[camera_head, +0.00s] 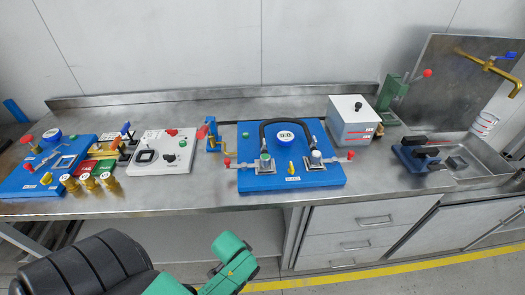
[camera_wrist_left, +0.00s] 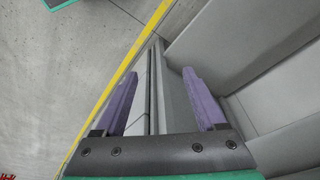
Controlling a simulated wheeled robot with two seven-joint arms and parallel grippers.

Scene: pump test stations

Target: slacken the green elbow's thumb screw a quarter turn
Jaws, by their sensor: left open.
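A green-topped elbow fitting (camera_head: 265,156) stands on the left metal plate of the blue pump board (camera_head: 262,183) in the middle of the bench. A red knob (camera_head: 227,161) sticks out to its left on a thin rod; I cannot tell for sure whether this is the thumb screw. A similar fitting with a pale top (camera_head: 316,156) stands on the right plate, with another red knob (camera_head: 351,155) to its right. My left gripper (camera_wrist_left: 159,73) shows in the left wrist view, open and empty, with cabinet fronts and floor beyond its purple fingers. My right gripper is not in view.
A black hose (camera_head: 284,122) arches over the board beside a round gauge (camera_head: 285,136). A white control box (camera_head: 162,152) and another blue board (camera_head: 50,166) stand left. A grey box (camera_head: 353,122), a blue clamp (camera_head: 420,155) and a sink (camera_head: 480,155) are right. The front bench strip is mostly clear.

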